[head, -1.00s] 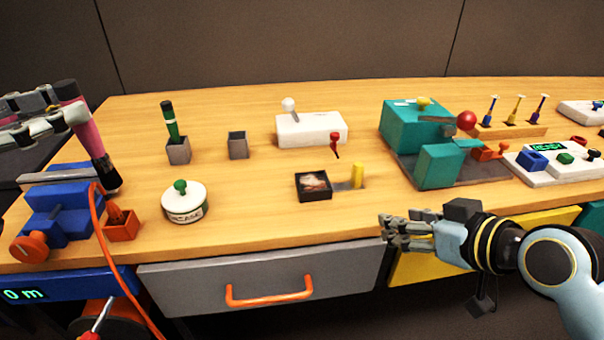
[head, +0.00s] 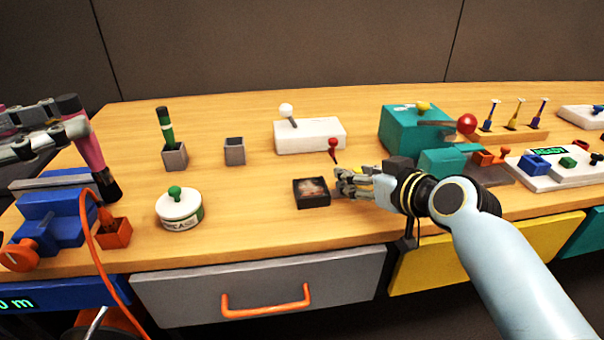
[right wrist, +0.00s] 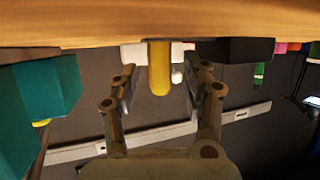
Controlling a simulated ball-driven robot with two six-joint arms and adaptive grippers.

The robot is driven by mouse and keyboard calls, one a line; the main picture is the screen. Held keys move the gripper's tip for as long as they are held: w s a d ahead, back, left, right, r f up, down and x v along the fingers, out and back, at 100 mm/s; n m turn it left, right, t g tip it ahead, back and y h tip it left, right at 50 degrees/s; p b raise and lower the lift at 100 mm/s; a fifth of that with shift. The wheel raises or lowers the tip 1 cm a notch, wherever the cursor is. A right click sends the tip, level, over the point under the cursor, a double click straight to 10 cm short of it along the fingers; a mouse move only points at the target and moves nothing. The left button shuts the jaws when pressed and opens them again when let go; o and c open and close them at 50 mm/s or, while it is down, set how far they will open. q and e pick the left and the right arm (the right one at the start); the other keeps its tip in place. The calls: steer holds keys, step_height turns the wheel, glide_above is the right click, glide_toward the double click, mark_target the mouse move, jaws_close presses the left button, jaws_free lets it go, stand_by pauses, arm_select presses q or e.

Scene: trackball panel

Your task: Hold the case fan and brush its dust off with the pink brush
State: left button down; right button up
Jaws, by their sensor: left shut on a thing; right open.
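The case fan (head: 312,192) is a flat black square block with a dusty brownish face, lying on the table in the middle of the head view. Its yellow handle (right wrist: 158,68) stands between the fingers of my right gripper (right wrist: 156,88), which is open. In the head view my right gripper (head: 342,184) is just right of the fan and hides the handle. The pink brush (head: 91,152) is at the far left, tilted, dark tip down. My left gripper (head: 70,120) is shut on its upper part. Whether the tip touches anything is unclear.
A white round tin (head: 180,210), a blue vise-like block (head: 50,222) and an orange cup (head: 114,232) stand on the left. A white switch box (head: 310,136) is behind the fan. A teal machine (head: 410,130) is close to my right arm.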

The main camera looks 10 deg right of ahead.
steer(key=shift+w+a+f, duration=0.1)
steer(key=shift+w+a, duration=0.05)
steer(key=shift+w, duration=0.1)
jaws_close()
stand_by(0.6)
steer(key=shift+c, duration=0.5)
jaws_free()
steer(key=shift+c, duration=0.3)
jaws_close()
